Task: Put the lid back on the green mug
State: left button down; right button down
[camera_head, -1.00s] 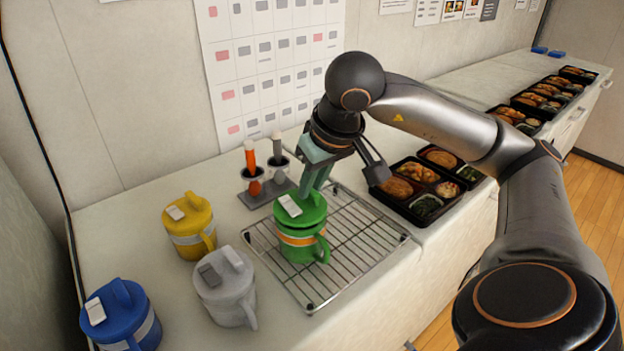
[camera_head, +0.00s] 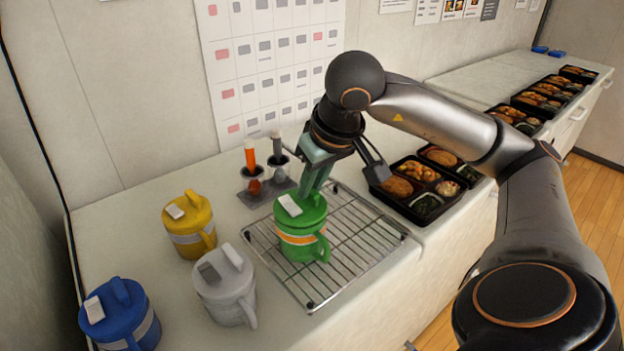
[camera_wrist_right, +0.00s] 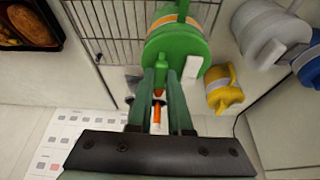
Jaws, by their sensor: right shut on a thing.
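The green mug (camera_head: 292,247), with an orange band and side handle, stands upright on the wire rack. Its green lid (camera_head: 309,216), with a white label, is at the mug's mouth and looks level. I cannot tell whether it is fully seated. My right gripper (camera_head: 315,190) is above the lid, shut on its raised grip. In the right wrist view, the fingers (camera_wrist_right: 166,76) stand on both sides of the grip of the green lid (camera_wrist_right: 184,48). The fingers hide part of the lid in the head view. My left gripper is not in view.
The wire rack (camera_head: 357,248) lies on the counter. Lidded yellow (camera_head: 190,238), grey (camera_head: 226,290) and blue (camera_head: 122,318) mugs stand to the left. A small holder (camera_head: 258,197) with orange and grey items is behind. Bento trays (camera_head: 402,208) lie to the right.

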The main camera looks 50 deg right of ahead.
dwell(0.4)
jog(key=shift+c, duration=1.4)
grip_release()
